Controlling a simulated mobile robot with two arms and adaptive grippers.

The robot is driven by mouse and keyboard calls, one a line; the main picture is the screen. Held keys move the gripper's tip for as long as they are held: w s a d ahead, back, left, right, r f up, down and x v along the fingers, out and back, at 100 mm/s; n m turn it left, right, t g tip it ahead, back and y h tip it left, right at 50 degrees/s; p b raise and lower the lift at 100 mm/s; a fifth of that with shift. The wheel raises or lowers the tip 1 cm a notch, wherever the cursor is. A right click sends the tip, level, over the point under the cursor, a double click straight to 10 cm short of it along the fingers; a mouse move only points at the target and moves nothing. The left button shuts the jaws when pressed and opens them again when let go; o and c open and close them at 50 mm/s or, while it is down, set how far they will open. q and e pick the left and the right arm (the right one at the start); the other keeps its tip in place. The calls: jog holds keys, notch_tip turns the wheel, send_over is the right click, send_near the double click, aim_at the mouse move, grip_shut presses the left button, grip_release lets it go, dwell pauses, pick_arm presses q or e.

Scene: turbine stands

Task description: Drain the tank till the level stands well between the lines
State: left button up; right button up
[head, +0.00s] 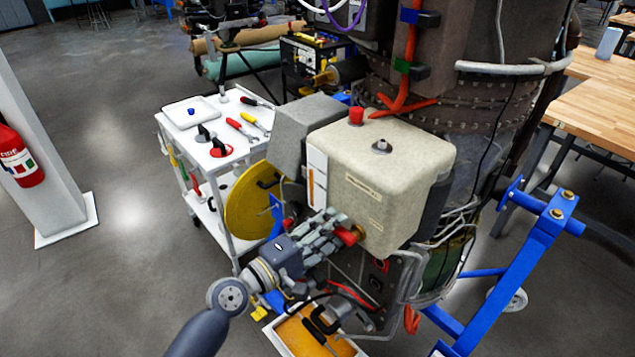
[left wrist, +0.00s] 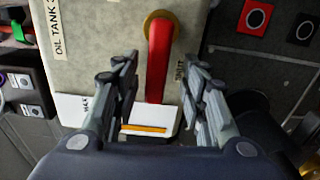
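The cream oil tank (head: 415,160) stands in the middle of the head view. Its white gauge panel (head: 317,165) on the left face shows an orange column; the lines are too small to read. In the left wrist view, an orange strip on the panel (left wrist: 150,112) also shows. A red valve lever (left wrist: 160,60) on a brass pivot sits on the tank's face, beside a label that seems to read SHUT. My left gripper (left wrist: 158,75) is open, its fingers on either side of the lever, with gaps visible. My right gripper is not in view.
A pan of orange liquid (head: 300,338) lies below the tank. A white tool trolley (head: 178,125) stands to the left, near a yellow disc (head: 248,205). A blue frame (head: 500,270) stands to the right.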

pick_arm(q)
jog(key=shift+a, duration=0.1)
jog(key=b+v, duration=0.2)
jog(key=v, duration=0.8)
dwell(0.4)
